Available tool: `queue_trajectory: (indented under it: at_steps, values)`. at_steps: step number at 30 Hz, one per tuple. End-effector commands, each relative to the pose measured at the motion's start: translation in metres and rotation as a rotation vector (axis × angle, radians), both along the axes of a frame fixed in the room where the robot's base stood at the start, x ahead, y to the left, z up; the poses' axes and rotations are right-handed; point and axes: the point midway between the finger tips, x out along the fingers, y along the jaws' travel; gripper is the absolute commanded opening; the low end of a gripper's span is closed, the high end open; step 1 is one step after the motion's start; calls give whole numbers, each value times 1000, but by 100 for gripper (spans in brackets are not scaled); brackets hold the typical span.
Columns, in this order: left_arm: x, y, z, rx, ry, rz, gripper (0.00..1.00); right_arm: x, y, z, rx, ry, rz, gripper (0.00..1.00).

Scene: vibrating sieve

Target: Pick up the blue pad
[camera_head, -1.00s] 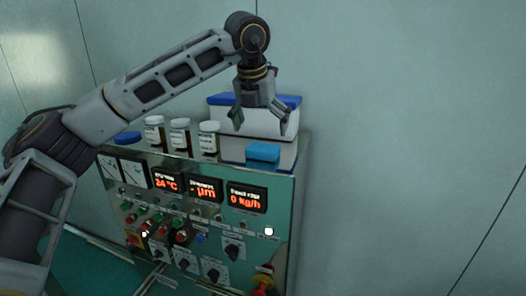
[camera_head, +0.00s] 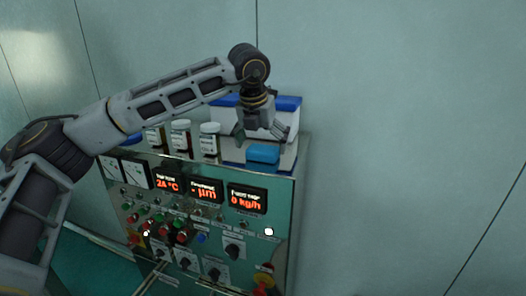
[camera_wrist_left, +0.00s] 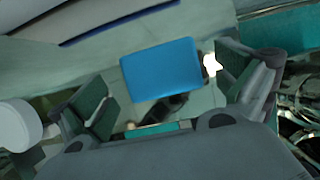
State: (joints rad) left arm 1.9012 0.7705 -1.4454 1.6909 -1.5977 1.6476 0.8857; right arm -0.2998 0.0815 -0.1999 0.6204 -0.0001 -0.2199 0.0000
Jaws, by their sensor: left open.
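The blue pad (camera_head: 263,154) is a small blue block lying on top of the metal control cabinet, near its front right edge. It also shows in the left wrist view (camera_wrist_left: 162,70) as a tilted blue rectangle, ahead of and between my fingers. My left gripper (camera_head: 258,138) is open and empty, pointing down just above the pad. In the left wrist view its two fingers (camera_wrist_left: 168,92) stand wide apart on either side of the pad, apart from it. My right gripper is in neither view.
A white box with a blue lid (camera_head: 290,103) stands right behind the pad. Several jars with white caps (camera_head: 181,139) stand to its left, near a blue round item (camera_head: 130,139). The cabinet front (camera_head: 200,215) carries displays, knobs and buttons.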

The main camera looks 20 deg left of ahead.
Motion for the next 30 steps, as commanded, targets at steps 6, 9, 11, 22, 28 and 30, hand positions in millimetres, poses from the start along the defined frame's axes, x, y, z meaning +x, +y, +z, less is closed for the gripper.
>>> queue_trajectory:
  at_steps: [6, 9, 11, 22, 28, 30]
  values:
    - [5, 0, -12, 0, 0, 1, 100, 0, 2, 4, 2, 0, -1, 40]
    - [5, 0, -13, -1, 0, 1, 100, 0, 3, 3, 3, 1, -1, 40]
    - [5, 0, -13, -1, 0, 1, 100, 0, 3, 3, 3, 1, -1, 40]
    - [5, 0, -13, -1, 0, 1, 90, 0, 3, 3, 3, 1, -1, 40]
    - [5, 0, -13, 0, 0, 1, 64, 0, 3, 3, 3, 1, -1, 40]
    - [5, 0, -13, 0, 0, 1, 57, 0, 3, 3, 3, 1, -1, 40]
